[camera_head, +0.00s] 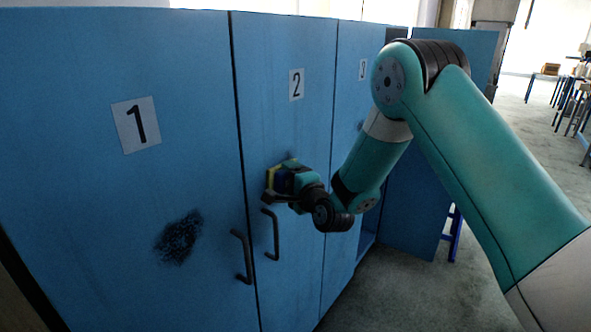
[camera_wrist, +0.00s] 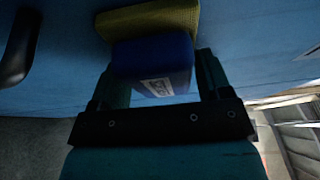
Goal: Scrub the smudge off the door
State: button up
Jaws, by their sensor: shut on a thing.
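My gripper (camera_head: 289,180) is shut on a scrubber with a blue block (camera_wrist: 155,62) and a yellow pad (camera_wrist: 150,20). It is at the blue door marked 2 (camera_head: 285,120), above that door's handle. The yellow pad (camera_head: 270,178) faces the door and appears to touch it. A faint dark patch (camera_head: 290,155) shows just above my gripper on door 2; anything behind the scrubber is hidden. A dark, speckled smudge (camera_head: 179,238) is on the door marked 1 (camera_head: 70,190), lower right of its number.
Dark handles stand out from door 1 (camera_head: 241,257) and door 2 (camera_head: 270,235). Door 3 (camera_head: 350,100) is partly hidden by my arm. A blue panel (camera_head: 412,205) stands out at the right. Open floor (camera_head: 400,295) lies in front.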

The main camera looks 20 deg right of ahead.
aim_at(297, 156)
jog(key=shift+s+a+r, duration=0.1)
jog(key=shift+s+a, duration=0.05)
jog(key=shift+a, duration=0.15)
jog(key=shift+r+p, duration=1.25)
jog(key=shift+r, duration=0.25)
jog(key=shift+w+d+f+b, duration=0.3)
jog(key=shift+d+b, duration=0.25)
jog(key=shift+b, duration=0.45)
jog(key=shift+w+d+b, duration=0.55)
jog(key=shift+d+b, duration=0.35)
jog(key=shift+b, duration=0.15)
jog(key=shift+w+d+r, duration=0.15)
jog(key=shift+w+d, duration=0.1)
jog(key=shift+d, duration=0.1)
jog(key=shift+w+d+b, duration=0.85)
jog(key=shift+w+d, duration=0.1)
jog(key=shift+d, duration=0.15)
jog(key=shift+w+d+b, duration=0.35)
jog(key=shift+w+d, duration=0.3)
jog(key=shift+d, duration=0.25)
jog(key=shift+w+d+b, duration=0.35)
jog(key=shift+w+d, duration=0.25)
jog(key=shift+d, duration=0.3)
